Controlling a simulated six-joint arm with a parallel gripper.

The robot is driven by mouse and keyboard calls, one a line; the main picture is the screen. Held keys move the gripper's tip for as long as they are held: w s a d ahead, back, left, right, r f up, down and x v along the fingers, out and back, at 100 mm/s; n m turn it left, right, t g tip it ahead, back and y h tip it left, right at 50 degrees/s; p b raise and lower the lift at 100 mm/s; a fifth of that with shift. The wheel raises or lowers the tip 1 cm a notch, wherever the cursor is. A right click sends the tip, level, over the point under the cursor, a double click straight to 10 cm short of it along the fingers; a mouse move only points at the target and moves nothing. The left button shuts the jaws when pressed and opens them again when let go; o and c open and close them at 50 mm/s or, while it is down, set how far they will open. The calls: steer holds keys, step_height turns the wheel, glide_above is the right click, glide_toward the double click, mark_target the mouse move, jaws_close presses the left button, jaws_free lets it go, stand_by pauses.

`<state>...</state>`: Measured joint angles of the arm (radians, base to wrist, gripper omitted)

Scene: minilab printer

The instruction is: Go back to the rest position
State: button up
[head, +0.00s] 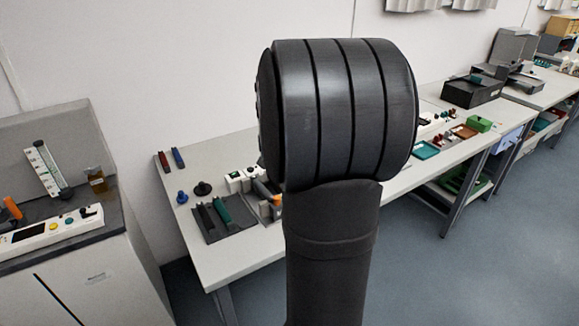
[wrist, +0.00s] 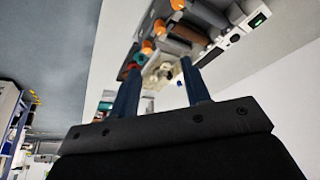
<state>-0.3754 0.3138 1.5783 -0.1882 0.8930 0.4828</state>
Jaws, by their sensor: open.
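My gripper (wrist: 160,72) shows in the wrist view, with its two dark blue fingers apart and nothing seen between them. It points toward the worktable, which looks tilted in this view, and appears apart from the things on it. In the head view, my own black arm link fills the middle and hides the gripper and part of the table.
A long white table (head: 235,258) runs along the wall. It bears a dark tray (head: 222,232), a blue knob-like part (head: 182,197) and a green box (head: 479,124). A grey-topped cabinet (head: 110,285) stands at left. The floor (head: 480,270) at right is clear.

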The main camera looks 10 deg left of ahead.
stand_by(0.3)
steer(key=x, duration=1.7)
steer(key=shift+w+f, duration=0.1)
